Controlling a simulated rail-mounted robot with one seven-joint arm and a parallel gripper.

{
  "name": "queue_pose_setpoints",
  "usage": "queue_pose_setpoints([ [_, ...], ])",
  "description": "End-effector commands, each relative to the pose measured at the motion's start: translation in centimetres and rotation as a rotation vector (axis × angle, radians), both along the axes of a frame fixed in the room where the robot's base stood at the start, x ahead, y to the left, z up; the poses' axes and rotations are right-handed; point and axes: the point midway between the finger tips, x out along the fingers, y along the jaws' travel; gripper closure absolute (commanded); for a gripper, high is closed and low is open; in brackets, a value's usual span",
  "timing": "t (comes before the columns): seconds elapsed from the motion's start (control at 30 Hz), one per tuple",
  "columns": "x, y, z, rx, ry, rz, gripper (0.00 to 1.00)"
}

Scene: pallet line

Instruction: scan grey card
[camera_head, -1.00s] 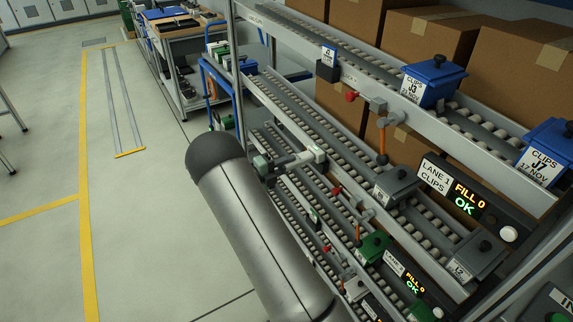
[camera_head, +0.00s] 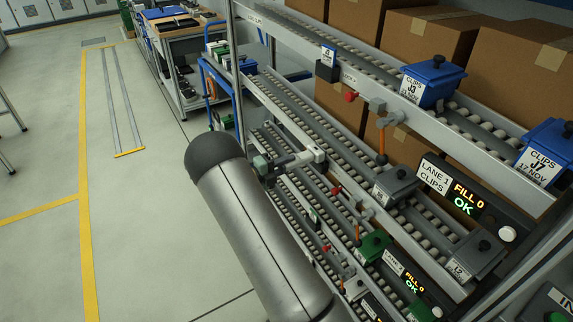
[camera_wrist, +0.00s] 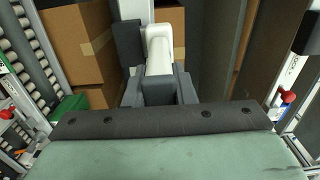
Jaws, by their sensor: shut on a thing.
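My gripper (camera_head: 300,160) is in front of the flow rack, at the level of the middle lanes. In the wrist view, its two grey fingers (camera_wrist: 160,92) are shut on a white, rounded, handle-like thing (camera_wrist: 159,48), which may be a scanner. The thing points away from my palm, with a dark block (camera_wrist: 128,42) beside it on the left. Its far end is hidden. I cannot make out a grey card for certain in either view. Grey bins with white labels (camera_head: 396,186) (camera_head: 472,257) sit on the lane right of my gripper.
Blue bins (camera_head: 433,80) (camera_head: 546,150) stand on the upper lane, with cardboard boxes (camera_head: 430,35) behind. A display (camera_head: 465,195) reads "LANE 1 CLIPS, FILL 0, OK". A green bin (camera_head: 375,246) is lower down. Red knobs (camera_head: 351,96) stick out from the rails. The floor at left is clear.

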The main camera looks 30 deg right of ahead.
Motion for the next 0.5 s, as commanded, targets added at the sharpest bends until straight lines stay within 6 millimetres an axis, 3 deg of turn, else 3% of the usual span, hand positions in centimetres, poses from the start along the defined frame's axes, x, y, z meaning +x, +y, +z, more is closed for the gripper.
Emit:
queue_pose_setpoints([
  [0.23,0.0,0.4,0.1,-0.001,0.000,0.001,1.00],
  [0.5,-0.2,3.0,0.2,-0.001,-0.001,0.001,1.00],
])
